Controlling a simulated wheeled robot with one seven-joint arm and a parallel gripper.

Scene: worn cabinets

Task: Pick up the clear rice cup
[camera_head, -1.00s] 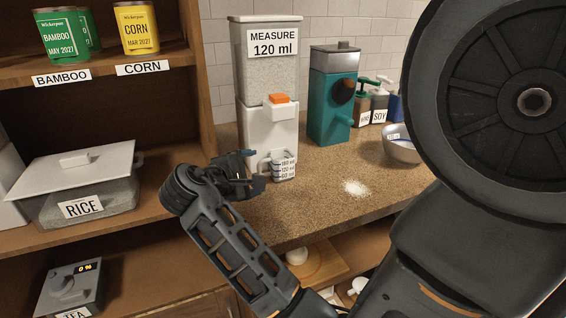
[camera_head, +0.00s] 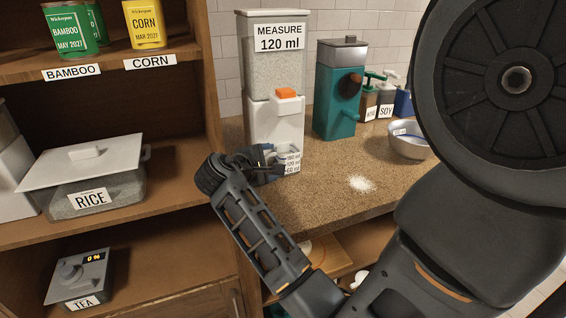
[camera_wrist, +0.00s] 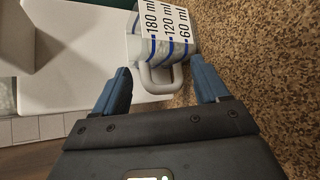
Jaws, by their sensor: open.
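The clear rice cup (camera_head: 289,158) stands under the white rice dispenser (camera_head: 275,118) on the counter. In the wrist view the cup (camera_wrist: 165,35) shows blue bands marked 180, 120 and 60 ml, with its white handle (camera_wrist: 160,82) pointing toward my gripper. My gripper (camera_wrist: 163,78) is open, with one blue fingertip on each side of the handle. I cannot tell whether either finger touches it. In the head view my gripper (camera_head: 272,160) is at the cup's left side and hides part of it.
A teal dispenser (camera_head: 336,95), a SOY bottle (camera_head: 386,105) and a metal bowl (camera_head: 408,142) stand on the counter (camera_head: 325,165). Spilled white grains (camera_head: 362,184) lie in front. The shelf at left holds a RICE container (camera_head: 98,190) and a TEA box (camera_head: 80,278).

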